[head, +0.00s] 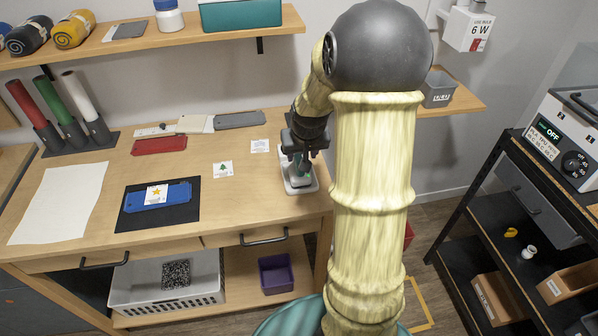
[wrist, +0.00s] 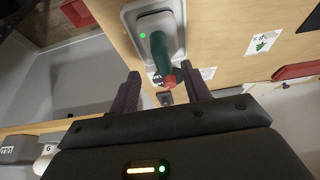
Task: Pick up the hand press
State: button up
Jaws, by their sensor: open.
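The hand press appears to be the dark green, rounded tool with a red and dark end (wrist: 159,52). It rests in a pale dock with a green light (wrist: 178,14) near the right end of the workbench. In the head view the tool (head: 299,168) and dock (head: 303,187) are partly hidden by my gripper (head: 304,150). My gripper points down there. In the wrist view its two dark fingers (wrist: 160,72) are apart, with the tool's red end showing between them. I cannot tell whether a finger touches it. Nothing is held.
The workbench (head: 262,205) has a blue item on a black mat (head: 188,217), a white sheet (head: 62,200), a red case (head: 160,145) and a tree card (head: 223,169) left of the dock. A shelf (head: 150,42) hangs above. A black rack (head: 470,205) stands at right.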

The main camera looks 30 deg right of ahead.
aim_at(299, 159)
jog(key=shift+f, duration=0.1)
jog(key=x, duration=0.5)
jog(key=shift+w+a, duration=0.1)
jog(key=shift+w, duration=0.2)
dwell(0.4)
grip_shut()
